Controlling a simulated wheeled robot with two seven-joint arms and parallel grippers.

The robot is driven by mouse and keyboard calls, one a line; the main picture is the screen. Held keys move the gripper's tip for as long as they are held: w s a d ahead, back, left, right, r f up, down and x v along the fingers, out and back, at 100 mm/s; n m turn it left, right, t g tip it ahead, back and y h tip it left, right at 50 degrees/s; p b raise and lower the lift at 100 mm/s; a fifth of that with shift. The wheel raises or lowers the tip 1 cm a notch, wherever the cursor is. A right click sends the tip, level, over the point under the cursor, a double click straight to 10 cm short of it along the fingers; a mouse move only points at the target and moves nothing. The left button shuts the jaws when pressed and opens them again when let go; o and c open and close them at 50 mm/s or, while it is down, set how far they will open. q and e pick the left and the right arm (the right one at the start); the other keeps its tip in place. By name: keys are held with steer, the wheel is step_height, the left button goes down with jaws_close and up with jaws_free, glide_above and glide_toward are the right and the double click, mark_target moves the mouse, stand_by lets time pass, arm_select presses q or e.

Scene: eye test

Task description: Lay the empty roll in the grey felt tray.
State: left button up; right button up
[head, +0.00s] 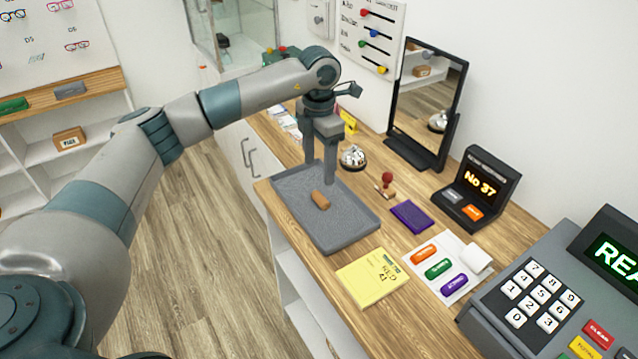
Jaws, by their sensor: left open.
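The empty roll (320,200), a small brown cardboard cylinder, lies on its side inside the grey felt tray (345,232), near its middle. The tray is shallow, with a raised rim, and rests on the wooden counter. My left gripper (319,174) points down over the far part of the tray, its two fingers apart with nothing between them. The roll shows just below the fingertips in the picture, apart from them. My right gripper is not in view.
A bell (353,157), stamp (387,183), purple pad (412,216) and yellow notepad (372,277) lie close around the tray. The floor at left is clear.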

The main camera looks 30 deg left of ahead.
arm_select(q)
steer(key=shift+r, duration=1.05)
